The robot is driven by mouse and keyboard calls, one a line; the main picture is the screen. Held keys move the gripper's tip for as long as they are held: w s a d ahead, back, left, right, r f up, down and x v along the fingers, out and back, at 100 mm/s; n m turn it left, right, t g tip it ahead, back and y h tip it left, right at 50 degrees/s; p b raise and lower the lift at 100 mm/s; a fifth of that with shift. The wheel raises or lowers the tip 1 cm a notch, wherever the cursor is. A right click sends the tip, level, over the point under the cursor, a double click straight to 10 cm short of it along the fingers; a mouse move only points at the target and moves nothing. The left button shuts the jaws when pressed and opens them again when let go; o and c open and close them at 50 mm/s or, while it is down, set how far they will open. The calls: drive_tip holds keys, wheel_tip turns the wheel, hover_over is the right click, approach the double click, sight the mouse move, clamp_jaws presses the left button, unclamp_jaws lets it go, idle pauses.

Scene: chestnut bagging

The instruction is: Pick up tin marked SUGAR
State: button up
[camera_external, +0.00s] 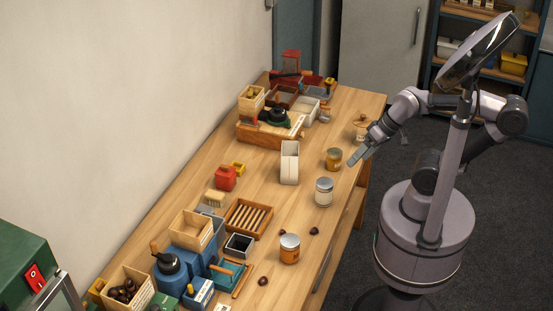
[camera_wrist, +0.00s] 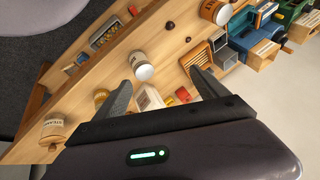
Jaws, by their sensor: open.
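Several tins stand on the wooden table, and their labels are too small to read, so I cannot tell which is marked SUGAR. A cream tin with a silver lid (camera_external: 324,192) stands near the table's right edge; it also shows in the wrist view (camera_wrist: 137,58). An amber tin (camera_external: 334,160) stands beyond it. An orange-brown tin (camera_external: 290,252) stands nearer the camera. A pale tin with a brown lid (camera_external: 361,131) stands at the far end; it also shows in the wrist view (camera_wrist: 55,127). My gripper (camera_external: 353,161) is open and empty, above the table edge by the amber tin.
A tall cream open container (camera_external: 290,170) stands left of the tins. A slatted wooden tray (camera_external: 248,217), a red container (camera_external: 225,178) and boxes crowd the left side. Loose chestnuts lie near the orange-brown tin. Bare tabletop lies around the cream tin.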

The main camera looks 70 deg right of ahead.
drive_tip(key=n+g+h+p, duration=0.2)
drive_tip(key=n+g+p, duration=0.45)
drive_tip(key=n, duration=1.45)
hover_over(325, 181)
wheel_tip(325, 181, down, 6)
drive_tip(key=shift+t, duration=0.35)
wheel_tip(325, 181, down, 12)
drive_tip(key=b, duration=0.5)
drive_tip(key=shift+r, duration=0.25)
drive_tip(key=f+b, duration=0.1)
drive_tip(key=f, duration=0.1)
drive_tip(key=f+b, duration=0.1)
drive_tip(key=f, duration=0.1)
drive_tip(key=f+b, duration=0.1)
drive_tip(key=b, duration=0.1)
drive_tip(key=shift+s+a+f, duration=0.1)
drive_tip(key=shift+a+f, duration=0.3)
drive_tip(key=shift+r, duration=0.15)
